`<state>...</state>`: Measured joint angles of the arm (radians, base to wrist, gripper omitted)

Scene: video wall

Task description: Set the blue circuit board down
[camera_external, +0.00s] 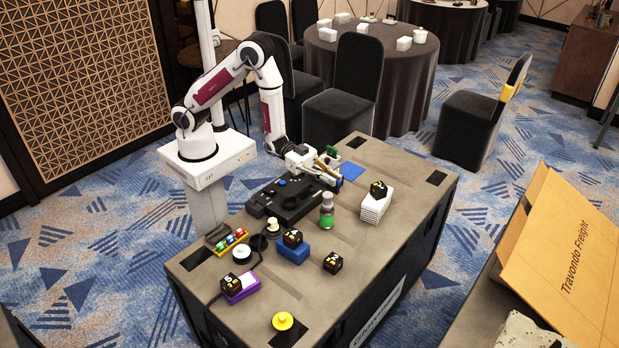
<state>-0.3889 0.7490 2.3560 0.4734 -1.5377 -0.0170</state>
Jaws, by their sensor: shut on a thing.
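My gripper (331,174) is low over the far half of the case top, shut on a small blue piece (338,184) that looks like the blue circuit board. The fingers hide most of it, and I cannot tell whether it touches the surface below. A flat blue square (353,171) lies on the case top just right of the gripper.
The case top (365,246) holds a black console (290,199), a green bottle (327,212) left of a white stack (376,205), and several dark cubes. A green item (331,153) stands behind the gripper. The near right area is clear.

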